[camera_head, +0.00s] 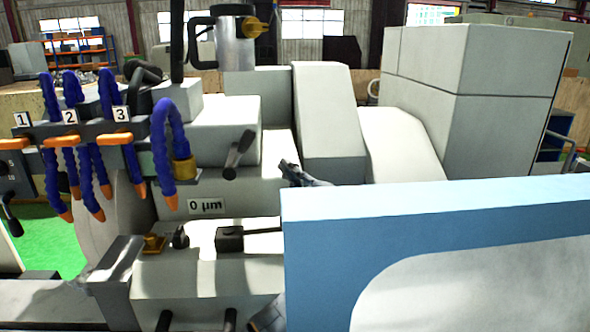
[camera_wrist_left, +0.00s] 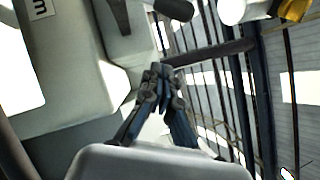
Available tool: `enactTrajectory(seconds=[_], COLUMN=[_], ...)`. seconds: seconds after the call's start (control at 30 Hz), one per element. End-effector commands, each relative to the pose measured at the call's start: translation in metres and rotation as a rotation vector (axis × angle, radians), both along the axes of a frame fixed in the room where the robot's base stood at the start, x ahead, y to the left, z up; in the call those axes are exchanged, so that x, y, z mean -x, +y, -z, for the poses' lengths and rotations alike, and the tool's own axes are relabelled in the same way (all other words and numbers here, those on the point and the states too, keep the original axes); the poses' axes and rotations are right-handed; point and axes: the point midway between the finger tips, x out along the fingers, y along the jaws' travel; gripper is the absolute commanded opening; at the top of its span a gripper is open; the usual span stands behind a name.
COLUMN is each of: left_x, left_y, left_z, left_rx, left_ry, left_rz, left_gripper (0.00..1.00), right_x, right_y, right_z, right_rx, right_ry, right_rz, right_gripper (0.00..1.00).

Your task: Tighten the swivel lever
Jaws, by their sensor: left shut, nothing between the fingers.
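A short black lever handle (camera_head: 238,155) sticks out at a slant from the pale machine housing, above the "0 µm" label (camera_head: 206,205). Lower, a black block with a thin dark rod (camera_head: 230,239) lies on the machine's top. I cannot tell for sure which is the swivel lever. My left gripper (camera_head: 286,168) is right of the slanted handle, clear of it, with its lower part hidden behind the blue panel. In the left wrist view its fingers (camera_wrist_left: 160,73) are closed and empty, and a dark bar (camera_wrist_left: 210,52) appears just beyond the tips; contact is unclear.
Blue coolant hoses (camera_head: 165,135) with orange nozzles hang on the left, by a grinding wheel (camera_head: 112,222). A large blue-and-white panel (camera_head: 430,215) fills the lower right. A metal cylinder (camera_head: 235,50) stands at the top. Large housings stand behind.

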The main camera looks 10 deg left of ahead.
Motion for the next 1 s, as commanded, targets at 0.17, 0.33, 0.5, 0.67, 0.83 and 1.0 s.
enactTrajectory(seconds=[0.17,0.33,0.5,0.67,0.83,1.0], left_x=[-0.028,-0.025,-0.016,-0.013,-0.013,-0.013], left_y=[0.028,0.047,0.058,0.061,0.062,0.062], left_z=[-0.017,-0.027,-0.031,-0.032,-0.032,-0.032], left_rx=[-0.003,0.001,0.000,0.001,0.001,0.001], left_ry=[0.001,-0.001,0.001,0.001,0.001,0.001], left_rz=[-0.004,0.000,-0.001,0.000,0.000,0.000], left_gripper=[0.00,0.00,0.00,0.00,0.00,0.00], right_x=[-0.005,0.001,0.004,0.007,0.007,0.007], right_y=[-0.001,-0.002,-0.005,-0.005,-0.005,-0.005], right_z=[-0.026,-0.043,-0.053,-0.055,-0.054,-0.054], right_rx=[0.000,0.002,0.006,0.007,0.007,0.006], right_ry=[-0.008,0.000,0.005,0.010,0.010,0.009], right_rz=[-0.002,-0.004,-0.005,-0.004,-0.004,-0.004], right_gripper=[0.00,0.00,0.00,0.00,0.00,0.00])
